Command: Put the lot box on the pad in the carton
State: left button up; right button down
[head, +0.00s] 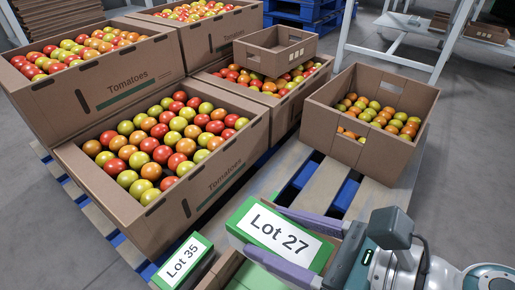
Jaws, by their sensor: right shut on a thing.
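The lot box (262,222), with a green-edged white label reading "Lot 27", is between the fingers of my right gripper (262,232), which is shut on it. It is tilted in the picture and appears above an open brown carton (227,267) at the bottom edge. A green pad (252,278) shows inside that carton, just below the lower finger. The box, the gripper and the picture edge hide much of the carton and pad. Another green-edged box (182,262), labelled "Lot 35", is left of the carton. My left gripper is not in view.
Large tomato cartons (220,183) fill the left and back of a slatted pallet (322,190). A carton partly filled with tomatoes (345,150) stands at the right. A small open carton (262,60) rests on a back carton. The right floor is clear.

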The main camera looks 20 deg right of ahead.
notch_tip(320, 180, down, 20)
jog(key=b, duration=1.8)
jog(key=shift+f, duration=0.2)
jog(key=shift+r, duration=0.2)
jog(key=shift+f, duration=0.2)
grip_release()
jog(key=shift+r, duration=0.1)
jog(key=shift+s+r+p, duration=0.1)
jog(key=shift+r+p, duration=0.1)
jog(key=shift+p, duration=0.1)
jog(key=p+v, duration=0.4)
jog(key=v, duration=0.7)
jog(key=shift+s+d, duration=0.3)
